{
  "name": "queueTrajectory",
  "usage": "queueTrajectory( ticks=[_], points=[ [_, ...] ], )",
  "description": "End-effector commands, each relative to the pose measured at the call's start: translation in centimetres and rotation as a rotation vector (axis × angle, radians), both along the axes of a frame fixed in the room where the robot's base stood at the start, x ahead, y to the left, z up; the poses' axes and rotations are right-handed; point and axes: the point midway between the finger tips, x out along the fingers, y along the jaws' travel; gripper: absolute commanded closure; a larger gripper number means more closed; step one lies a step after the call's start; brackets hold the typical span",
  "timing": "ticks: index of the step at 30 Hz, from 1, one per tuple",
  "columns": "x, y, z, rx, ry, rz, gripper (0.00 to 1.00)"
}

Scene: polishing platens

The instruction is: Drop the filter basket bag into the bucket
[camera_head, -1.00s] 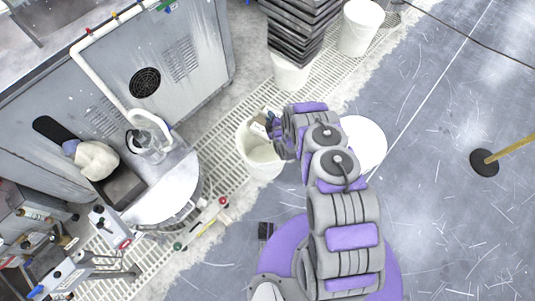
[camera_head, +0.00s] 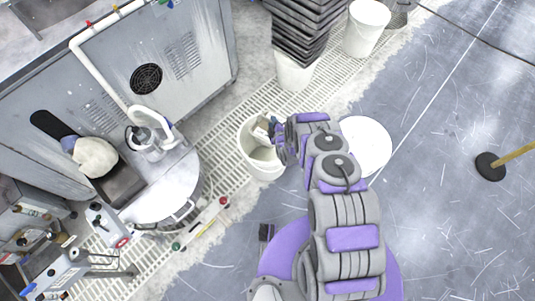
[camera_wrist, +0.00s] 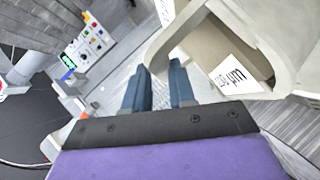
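The white bucket (camera_head: 250,156) stands on the floor grating, left of my gripper (camera_head: 279,140). A beige piece with a pale label (camera_head: 262,127) shows inside the bucket's mouth, beside my gripper; I take it to be the filter basket bag. In the wrist view, a beige surface with a label ending in "µm" (camera_wrist: 230,77) lies at the upper right, behind a thick pale curved edge. My gripper's two blue-grey fingers (camera_wrist: 160,88) are apart, with only the background between them. Whether the bag touches the bucket wall, I cannot tell.
A grey machine (camera_head: 195,50) with a round drum (camera_head: 165,195) stands at left. A lumpy white item (camera_head: 95,157) sits in its chute. Dark stacked trays (camera_head: 302,30) and another white bucket (camera_head: 365,28) stand behind. The floor to the right is mostly clear.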

Motion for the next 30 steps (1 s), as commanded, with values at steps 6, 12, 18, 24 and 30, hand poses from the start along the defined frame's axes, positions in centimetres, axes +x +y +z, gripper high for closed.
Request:
queueTrajectory(
  ticks=[6, 12, 18, 24, 30],
  points=[
    [0.0, 0.0, 0.0, 0.000, 0.000, 0.000, 0.55],
    [0.0, 0.0, 0.0, 0.000, 0.000, 0.000, 0.50],
    [-0.3, -0.1, 0.2, 0.000, 0.000, 0.000, 0.50],
    [-2.4, -0.9, 1.1, -0.003, 0.006, 0.000, 0.50],
    [-5.3, -2.2, 2.5, 0.000, 0.005, -0.002, 0.50]
  ],
)
